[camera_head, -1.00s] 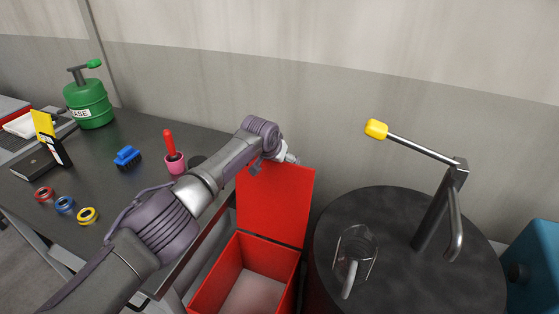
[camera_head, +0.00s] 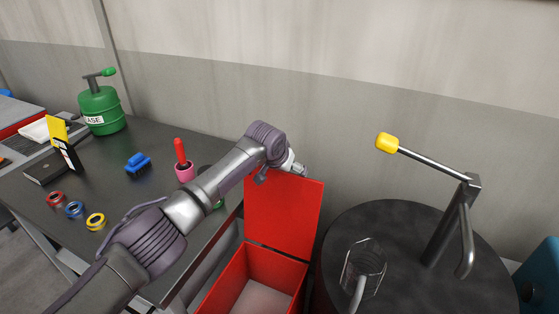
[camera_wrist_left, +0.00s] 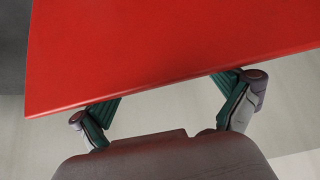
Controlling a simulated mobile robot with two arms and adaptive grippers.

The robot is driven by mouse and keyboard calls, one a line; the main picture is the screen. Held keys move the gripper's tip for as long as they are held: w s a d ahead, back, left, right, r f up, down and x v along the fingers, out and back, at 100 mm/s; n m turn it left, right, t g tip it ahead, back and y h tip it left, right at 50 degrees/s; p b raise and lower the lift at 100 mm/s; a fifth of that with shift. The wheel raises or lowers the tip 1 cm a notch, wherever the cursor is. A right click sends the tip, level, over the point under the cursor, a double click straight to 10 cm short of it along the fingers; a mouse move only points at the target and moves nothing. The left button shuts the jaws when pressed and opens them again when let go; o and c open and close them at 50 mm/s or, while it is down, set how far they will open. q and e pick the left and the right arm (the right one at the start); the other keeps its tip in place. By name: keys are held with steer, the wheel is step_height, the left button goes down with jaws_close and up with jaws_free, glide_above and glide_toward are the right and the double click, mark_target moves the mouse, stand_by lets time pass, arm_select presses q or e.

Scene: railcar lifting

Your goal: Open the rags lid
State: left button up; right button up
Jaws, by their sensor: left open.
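The red rags lid (camera_head: 283,220) stands upright at the back of the red bin (camera_head: 253,262), whose top is open. My left gripper (camera_head: 299,168) is at the lid's top edge in the head view. In the left wrist view the lid (camera_wrist_left: 165,45) spans the upper part of the picture. The open fingers, set wide apart, reach past its edge and their tips are hidden behind it. I cannot tell whether they touch it. My right gripper is not in view.
A dark round drum top (camera_head: 400,235) with a yellow-tipped lever (camera_head: 430,163) and wire cage (camera_head: 362,262) stands right of the bin. Left is a dark table (camera_head: 125,190) with a green can (camera_head: 101,108), blue brush (camera_head: 138,163) and tape rolls (camera_head: 75,209). A wall is behind.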

arm_select(q)
steer(key=v, duration=0.8)
steer(key=shift+s+r, duration=0.2)
steer(key=shift+s, duration=0.05)
